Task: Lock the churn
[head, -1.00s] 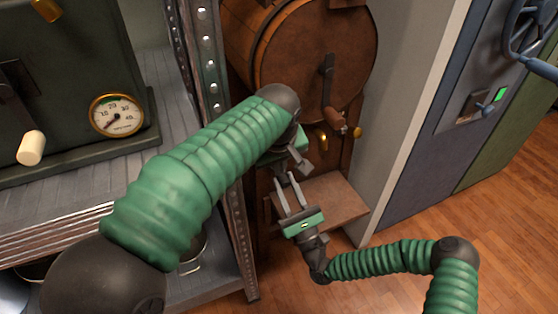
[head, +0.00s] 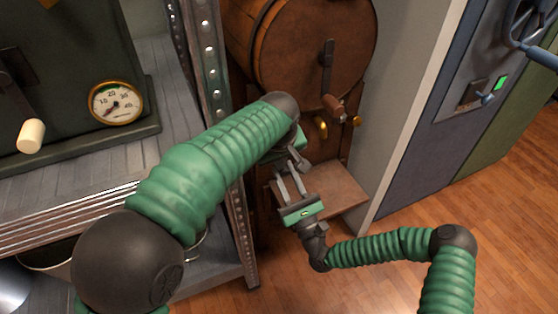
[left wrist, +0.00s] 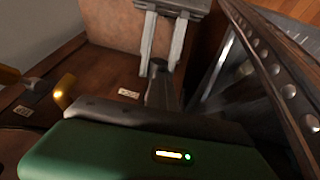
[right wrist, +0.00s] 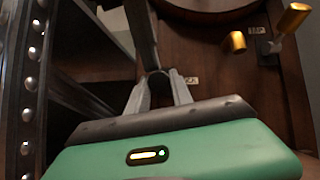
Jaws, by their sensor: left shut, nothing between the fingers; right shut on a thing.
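The churn (head: 300,60) is a wooden barrel on a wooden stand, with a dark crank (head: 327,65) on its round front. Two brass pieces sit below it; one (head: 321,128) also shows in the left wrist view (left wrist: 65,92). My left gripper (left wrist: 160,70) is shut in front of the stand and mostly hidden by its arm in the head view. My right gripper (head: 290,172) points up at it, above the stand's low board. In the right wrist view its fingers close on a dark bar (right wrist: 143,40); I cannot tell whether that is my left gripper's fingers.
A metal shelf (head: 175,120) with a riveted post stands close on the left, bearing a dark box with a gauge (head: 115,102). The stand's board (head: 335,190) lies below the grippers. A pale wall edge and blue door (head: 445,150) stand right. The wooden floor is clear.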

